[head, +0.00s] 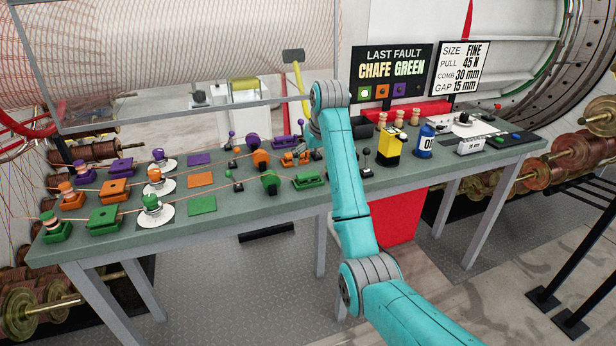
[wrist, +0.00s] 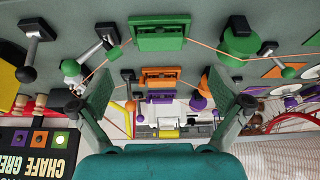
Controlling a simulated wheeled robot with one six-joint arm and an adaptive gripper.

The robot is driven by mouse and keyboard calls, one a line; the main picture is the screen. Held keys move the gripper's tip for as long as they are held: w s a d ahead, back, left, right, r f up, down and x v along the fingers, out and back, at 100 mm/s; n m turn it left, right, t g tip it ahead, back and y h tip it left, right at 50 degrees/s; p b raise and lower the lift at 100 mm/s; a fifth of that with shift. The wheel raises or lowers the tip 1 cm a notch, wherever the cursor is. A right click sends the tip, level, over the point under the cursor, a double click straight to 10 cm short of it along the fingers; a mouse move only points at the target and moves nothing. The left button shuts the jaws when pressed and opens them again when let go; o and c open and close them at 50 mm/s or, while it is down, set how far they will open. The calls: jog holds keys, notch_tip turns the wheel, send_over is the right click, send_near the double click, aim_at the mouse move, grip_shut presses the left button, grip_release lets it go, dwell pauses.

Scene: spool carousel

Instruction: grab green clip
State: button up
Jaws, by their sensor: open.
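The green clip (head: 310,181) is a long block lying on the bench, right of the round green guide (head: 269,182). In the wrist view the green clip (wrist: 160,33) is at the top centre, with a thin thread meeting its sides. My gripper (wrist: 161,90) shows there with its two fingers wide apart and nothing between them. The green clip is above the fingertips in that picture, apart from them. The orange clip (wrist: 160,78) and purple clip (wrist: 162,97) lie in the gap behind. In the head view my gripper is mostly hidden behind my arm.
A black-knobbed lever (wrist: 32,50) and a green-knobbed lever (wrist: 92,55) stand left of the green clip in the wrist view. The green guide (wrist: 240,42) stands close on its right. A yellow block (head: 390,147) and blue can (head: 425,142) stand right of my arm.

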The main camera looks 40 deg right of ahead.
notch_tip(320, 180, up, 2)
send_over(308, 174)
jog(key=s, duration=0.3)
jog(key=f, duration=0.4)
jog(key=shift+w+f, duration=0.2)
jog(key=shift+f, duration=0.1)
jog(key=shift+a+x, duration=0.2)
jog(key=shift+x, duration=1.2)
jog(key=shift+a+x, duration=0.25)
jog(key=shift+x, duration=1.1)
jog(key=shift+f, duration=0.1)
jog(key=c, duration=1.2)
